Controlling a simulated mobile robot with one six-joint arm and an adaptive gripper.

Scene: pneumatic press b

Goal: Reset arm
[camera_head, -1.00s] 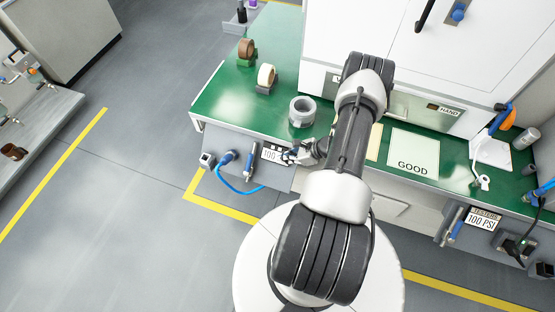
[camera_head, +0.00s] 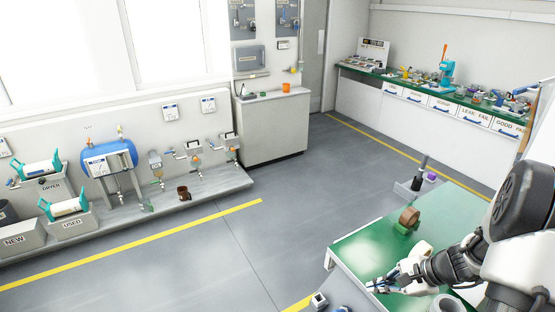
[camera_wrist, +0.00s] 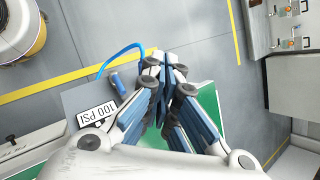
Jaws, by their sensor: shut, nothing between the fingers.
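My gripper (camera_head: 374,287) shows at the lower right of the head view, over the near left edge of the green-topped bench (camera_head: 360,248). In the wrist view its blue-lined fingers (camera_wrist: 166,66) are drawn together and hold nothing. My arm reaches in from the right edge of the head view. The fingers point past the bench edge toward the grey floor in the wrist view.
Tape rolls, one brown (camera_head: 409,216) and one cream (camera_head: 422,251), stand on the bench near my arm. A grey ring (camera_head: 446,304) lies close under it. Open floor (camera_head: 250,240) lies left.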

